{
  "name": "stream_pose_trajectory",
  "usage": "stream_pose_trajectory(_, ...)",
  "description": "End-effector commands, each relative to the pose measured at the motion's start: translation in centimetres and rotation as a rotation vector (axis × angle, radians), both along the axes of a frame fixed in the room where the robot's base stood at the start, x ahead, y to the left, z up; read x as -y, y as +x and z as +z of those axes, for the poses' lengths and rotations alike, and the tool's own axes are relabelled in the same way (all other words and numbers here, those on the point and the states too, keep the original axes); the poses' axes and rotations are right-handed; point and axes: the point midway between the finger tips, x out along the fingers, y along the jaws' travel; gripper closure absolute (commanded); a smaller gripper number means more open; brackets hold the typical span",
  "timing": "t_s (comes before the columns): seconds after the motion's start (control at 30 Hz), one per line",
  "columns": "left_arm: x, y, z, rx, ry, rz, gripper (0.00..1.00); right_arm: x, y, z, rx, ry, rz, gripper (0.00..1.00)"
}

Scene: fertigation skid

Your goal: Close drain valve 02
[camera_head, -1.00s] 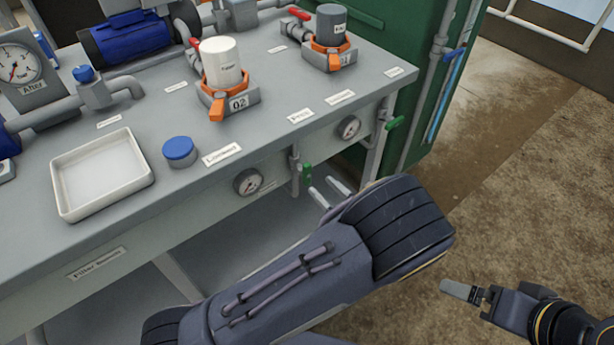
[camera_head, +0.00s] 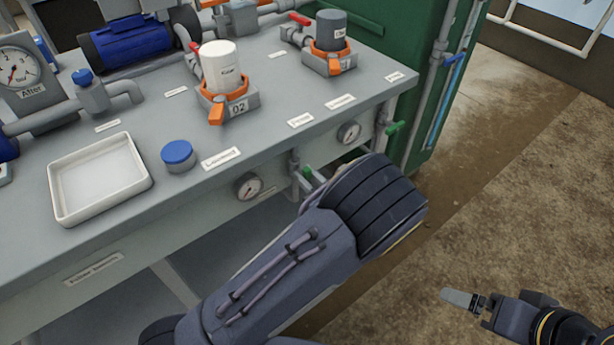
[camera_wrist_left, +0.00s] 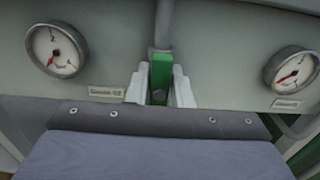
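The green lever of the drain valve (camera_head: 306,173) sits on a thin pipe under the bench's front edge, below the "02" filter housing. In the left wrist view the green lever (camera_wrist_left: 161,76) points straight down, in line with its pipe. My left gripper (camera_head: 314,182) is at the lever. In the wrist view its two pale fingers (camera_wrist_left: 161,90) stand apart, one on each side of the lever; contact is hard to judge. My right gripper (camera_head: 461,299) is at the lower right, over the floor, away from the bench; its finger gap is not clear.
Pressure gauges (camera_head: 248,186) and (camera_head: 349,132) sit on the bench's front panel, flanking the lever. Another green lever (camera_head: 394,128) is further right. The white "02" canister (camera_head: 221,67), a blue cap (camera_head: 178,153) and a white tray (camera_head: 66,205) are on top. A green cabinet (camera_head: 431,100) stands behind.

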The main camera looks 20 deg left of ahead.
Motion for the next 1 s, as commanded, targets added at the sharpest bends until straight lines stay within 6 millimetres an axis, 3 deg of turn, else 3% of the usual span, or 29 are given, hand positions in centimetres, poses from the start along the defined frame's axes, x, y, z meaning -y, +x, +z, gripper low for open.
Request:
stream_pose_trajectory(0.03, 0.0, 0.0, 0.0, 0.0, 0.0, 0.0, 0.91, 0.0, 0.0, 0.0, 0.0, 0.0, 0.0, 0.0)
stream_pose_trajectory(0.1, 0.0, 0.0, 0.0, 0.0, 0.0, 0.0, 1.0, 0.0, 0.0, 0.0, 0.0, 0.0, 0.0, 0.0)
stream_pose_trajectory(0.47, 0.0, 0.0, 0.2, -0.04, 0.031, 0.0, 1.0, 0.0, 0.0, 1.0, 0.0, 0.0, 0.0, 0.0)
stream_pose_trajectory(1.0, 0.3, 0.2, 0.3, -0.383, 0.295, -0.002, 1.0, 0.0, 0.0, 6.5, 0.0, 0.0, 0.0, 0.0)
